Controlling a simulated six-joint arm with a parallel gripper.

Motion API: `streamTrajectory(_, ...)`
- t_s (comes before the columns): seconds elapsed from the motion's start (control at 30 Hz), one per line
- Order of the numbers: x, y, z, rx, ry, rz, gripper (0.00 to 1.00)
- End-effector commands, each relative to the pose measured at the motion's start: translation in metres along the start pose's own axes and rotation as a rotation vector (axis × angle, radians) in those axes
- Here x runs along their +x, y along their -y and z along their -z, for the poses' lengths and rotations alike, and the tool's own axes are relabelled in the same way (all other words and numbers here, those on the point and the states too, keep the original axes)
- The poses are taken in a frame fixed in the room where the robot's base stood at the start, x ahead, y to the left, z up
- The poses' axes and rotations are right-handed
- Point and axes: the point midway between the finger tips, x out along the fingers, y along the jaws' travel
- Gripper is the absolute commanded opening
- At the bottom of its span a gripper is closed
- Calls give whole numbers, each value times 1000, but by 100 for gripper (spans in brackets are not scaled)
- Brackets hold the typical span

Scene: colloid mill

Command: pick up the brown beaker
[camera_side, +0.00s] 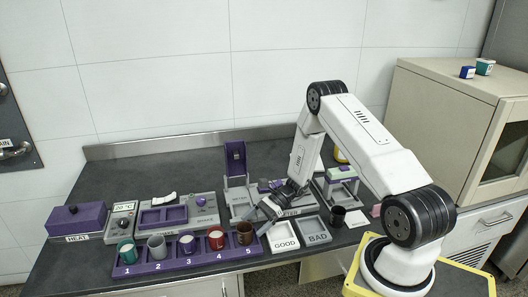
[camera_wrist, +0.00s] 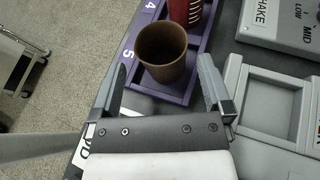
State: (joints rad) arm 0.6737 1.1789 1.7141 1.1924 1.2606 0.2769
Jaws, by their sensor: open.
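The brown beaker (camera_side: 244,232) stands upright in slot 5, at the right end of the purple numbered rack (camera_side: 188,258). In the wrist view the brown beaker (camera_wrist: 160,75) shows its open rim and looks empty, with the rack (camera_wrist: 196,80) under it. My gripper (camera_side: 270,207) is open and empty, just right of and above the beaker in the side view. In the wrist view the fingers of my gripper (camera_wrist: 163,68) show on either side of the beaker, apart from it. Whether they are down at its height is hard to tell.
A red beaker (camera_side: 216,238) stands close beside it in slot 4, with several others further left. Trays marked GOOD (camera_side: 284,236) and BAD (camera_side: 315,230) lie to the right, with a dark cup (camera_side: 338,217) beyond. The shake device (camera_wrist: 290,25) is nearby.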

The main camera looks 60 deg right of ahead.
Motion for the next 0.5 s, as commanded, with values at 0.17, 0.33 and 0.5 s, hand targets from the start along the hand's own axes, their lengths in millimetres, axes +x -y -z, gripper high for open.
streamTrajectory(0.17,16,1,-2,0,0,-4,100)
streamTrajectory(0.33,35,2,-3,1,1,-3,100)
streamTrajectory(0.5,48,2,-3,1,-1,-1,100)
